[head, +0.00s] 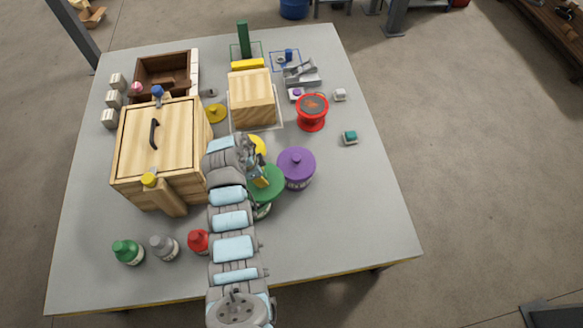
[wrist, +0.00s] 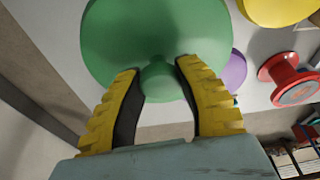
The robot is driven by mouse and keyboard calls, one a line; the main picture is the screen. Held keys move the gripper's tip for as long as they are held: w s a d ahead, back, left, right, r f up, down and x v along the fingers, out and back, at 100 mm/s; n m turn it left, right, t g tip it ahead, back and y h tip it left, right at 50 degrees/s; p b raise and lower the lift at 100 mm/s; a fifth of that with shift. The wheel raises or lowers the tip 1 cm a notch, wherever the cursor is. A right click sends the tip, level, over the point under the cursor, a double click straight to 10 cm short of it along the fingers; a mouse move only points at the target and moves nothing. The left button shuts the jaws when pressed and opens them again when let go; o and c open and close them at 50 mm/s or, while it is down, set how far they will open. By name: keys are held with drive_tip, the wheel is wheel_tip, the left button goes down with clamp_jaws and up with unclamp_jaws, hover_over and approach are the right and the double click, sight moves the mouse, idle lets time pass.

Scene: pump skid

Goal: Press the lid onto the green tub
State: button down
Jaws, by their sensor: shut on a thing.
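The green lid (head: 270,184) is at the top of the green tub (head: 262,211), in the middle of the table; my arm partly hides both. In the wrist view the lid (wrist: 140,35) fills the upper middle, with its round knob (wrist: 158,85) between my yellow fingers. My gripper (head: 259,178) is shut on the lid's knob, and it also shows in the wrist view (wrist: 158,70). I cannot tell whether the lid is fully seated on the tub or slightly above it.
A purple lidded tub (head: 296,169) stands close on the right. A yellow lid (head: 258,145) is just behind. A large wooden box (head: 160,150) stands left, with red (head: 198,241), grey and green bottles in front. The table's right front is clear.

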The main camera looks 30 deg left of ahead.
sight(248, 183)
drive_tip(key=s+a, duration=0.1)
drive_tip(key=a, duration=0.1)
drive_tip(key=s+a, duration=0.1)
drive_tip(key=s, duration=0.1)
drive_tip(key=shift+a+r+p, duration=0.1)
drive_tip(key=shift+a+p, duration=0.25)
drive_tip(key=shift+s+f+b, duration=0.1)
drive_tip(key=shift+f+b, duration=0.75)
drive_tip(key=shift+f, duration=1.3)
drive_tip(key=shift+f+b, duration=1.1)
drive_tip(key=shift+b, duration=0.55)
drive_tip(key=shift+f+b, duration=0.15)
drive_tip(key=shift+b, duration=0.5)
idle(0.5)
drive_tip(key=shift+c, duration=1)
unclamp_jaws()
